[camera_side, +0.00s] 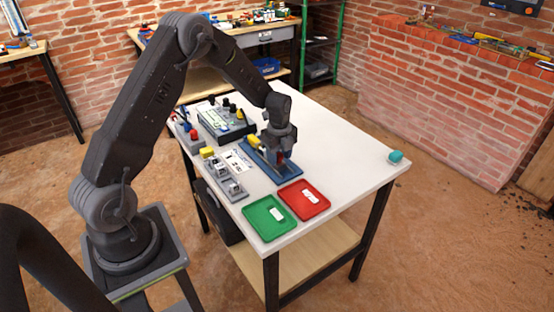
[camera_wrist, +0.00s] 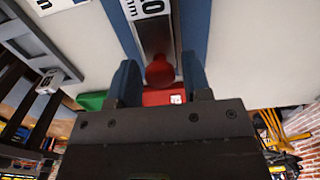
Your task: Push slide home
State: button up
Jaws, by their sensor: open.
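The slide fixture is a long blue base (camera_side: 289,176) on the white table, below my gripper (camera_side: 282,165) in the side view. In the wrist view its blue rails (camera_wrist: 192,25) flank a silver slide bar (camera_wrist: 155,38) with a white label. A round red knob (camera_wrist: 160,72) stands at the near end of the bar. My gripper (camera_wrist: 159,68) is open, with one dark finger on each side of the knob. I cannot tell whether either finger touches it. In the side view my gripper hides most of the knob and slide.
A green tray (camera_side: 254,222) and a red tray (camera_side: 291,207) lie at the table's front, each holding a white tag. Grey blocks (camera_side: 224,178) and a control box with black knobs (camera_side: 226,122) stand left. A teal object (camera_side: 396,157) sits at the right corner; the table's right is clear.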

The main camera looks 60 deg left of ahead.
jog(key=shift+c, duration=0.3)
jog(key=c, duration=0.6)
